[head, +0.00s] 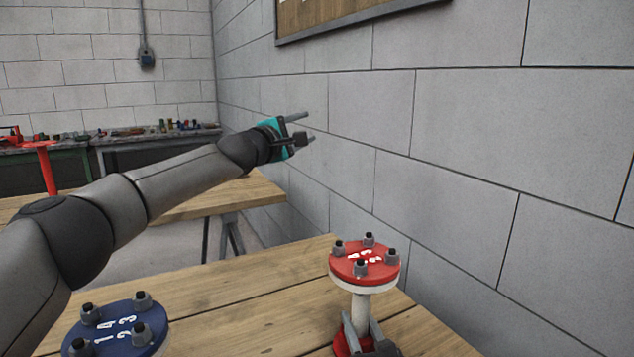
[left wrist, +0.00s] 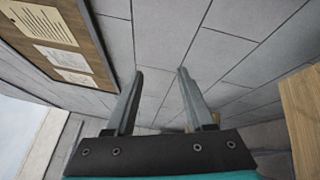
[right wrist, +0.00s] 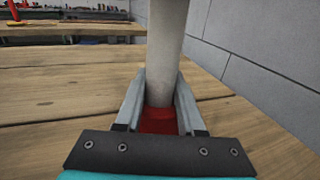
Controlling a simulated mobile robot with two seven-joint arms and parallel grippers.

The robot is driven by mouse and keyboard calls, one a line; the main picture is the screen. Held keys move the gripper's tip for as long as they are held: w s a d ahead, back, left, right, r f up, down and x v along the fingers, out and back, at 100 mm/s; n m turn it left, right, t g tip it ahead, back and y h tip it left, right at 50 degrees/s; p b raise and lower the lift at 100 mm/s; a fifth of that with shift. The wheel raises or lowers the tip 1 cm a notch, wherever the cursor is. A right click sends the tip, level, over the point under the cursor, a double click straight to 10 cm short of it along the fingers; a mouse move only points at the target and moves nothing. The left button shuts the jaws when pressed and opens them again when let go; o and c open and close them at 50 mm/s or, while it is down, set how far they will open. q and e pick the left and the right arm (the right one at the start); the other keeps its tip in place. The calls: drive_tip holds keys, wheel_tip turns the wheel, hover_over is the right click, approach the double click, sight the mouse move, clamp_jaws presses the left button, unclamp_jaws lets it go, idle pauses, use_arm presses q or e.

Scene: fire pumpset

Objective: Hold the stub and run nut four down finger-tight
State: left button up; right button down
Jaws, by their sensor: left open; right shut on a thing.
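The stub (head: 361,304) is a white upright pipe with a red flange (head: 343,268) on top and a red foot below. Several grey nuts on dark studs stand around the flange, with white numbers painted between them. The numbers are too small to tell surely which nut is four. My right gripper (head: 362,325) is shut on the pipe low down, just above the red foot; the right wrist view shows the pipe (right wrist: 166,45) between its fingers. My left gripper (head: 308,128) is open and empty, raised near the wall, well above and left of the stub.
A blue flange (head: 117,335) with numbered nuts stands at the bottom left of the wooden bench (head: 235,312). A second wooden table (head: 215,203) stands behind. The block wall (head: 470,130) runs close along the right. The bench between the flanges is clear.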

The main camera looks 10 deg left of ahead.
use_arm(q)
drive_tip(key=n+y, duration=0.1)
drive_tip(key=n, duration=0.1)
drive_tip(key=n+g+y, duration=0.2)
drive_tip(key=n+g, duration=0.5)
drive_tip(key=g, duration=0.8)
approach(337, 245)
drive_tip(key=x, duration=0.7)
drive_tip(key=shift+d+f, duration=0.2)
drive_tip(key=shift+f, duration=0.2)
clamp_jaws()
